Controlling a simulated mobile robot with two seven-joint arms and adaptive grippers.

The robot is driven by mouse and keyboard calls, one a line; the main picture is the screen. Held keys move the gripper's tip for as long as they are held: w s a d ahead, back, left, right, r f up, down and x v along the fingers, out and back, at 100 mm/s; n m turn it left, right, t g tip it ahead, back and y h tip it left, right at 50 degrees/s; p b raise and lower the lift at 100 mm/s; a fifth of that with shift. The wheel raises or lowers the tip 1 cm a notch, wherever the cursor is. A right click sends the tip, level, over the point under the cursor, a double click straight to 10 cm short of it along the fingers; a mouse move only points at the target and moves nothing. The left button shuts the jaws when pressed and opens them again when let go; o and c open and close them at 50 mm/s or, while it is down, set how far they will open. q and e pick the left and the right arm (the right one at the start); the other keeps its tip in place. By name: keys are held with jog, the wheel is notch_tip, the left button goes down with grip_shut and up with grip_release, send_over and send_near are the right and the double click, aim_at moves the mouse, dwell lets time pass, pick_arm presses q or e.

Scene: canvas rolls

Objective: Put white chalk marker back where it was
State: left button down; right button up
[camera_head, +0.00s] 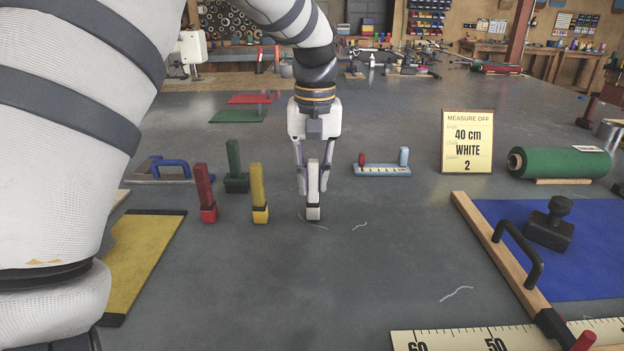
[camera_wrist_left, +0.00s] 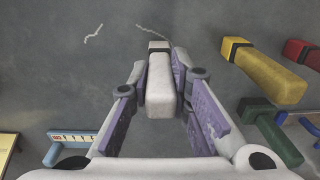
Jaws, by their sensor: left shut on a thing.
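The white chalk marker (camera_head: 313,188) is upright, with a dark band near its lower end. My left gripper (camera_head: 313,180) comes down from above and is shut on it. In the left wrist view the white marker (camera_wrist_left: 159,88) lies between the two purple-padded fingers (camera_wrist_left: 165,95). Its lower end is at or close to the grey table; I cannot tell whether it touches. A yellow marker (camera_head: 257,188), a red marker (camera_head: 204,188) and a green marker (camera_head: 233,160) stand upright to its left. My right gripper is not in view.
A light blue holder (camera_head: 383,170) stands to the right. A card reading "40 cm WHITE 2" (camera_head: 468,140) stands farther right, by a green roll (camera_head: 560,162). A blue sheet (camera_head: 590,250) and wooden bar (camera_head: 485,240) lie at right. The table in front is mostly clear, with white scraps.

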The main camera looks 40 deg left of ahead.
pick_arm(q)
jog(key=shift+s+d, duration=0.3)
jog(key=shift+s, duration=0.2)
jog(key=shift+w+f, duration=0.1)
jog(key=shift+w, duration=0.1)
jog(key=c, duration=1.9)
grip_release()
jog(key=shift+w+a+f, duration=0.15)
jog(key=shift+f, duration=0.05)
jog(key=o, duration=0.4)
jog(key=shift+r, duration=0.1)
jog(key=shift+r, duration=0.25)
notch_tip(320, 180, up, 12)
jog(key=shift+f, duration=0.15)
jog(key=shift+f, duration=0.1)
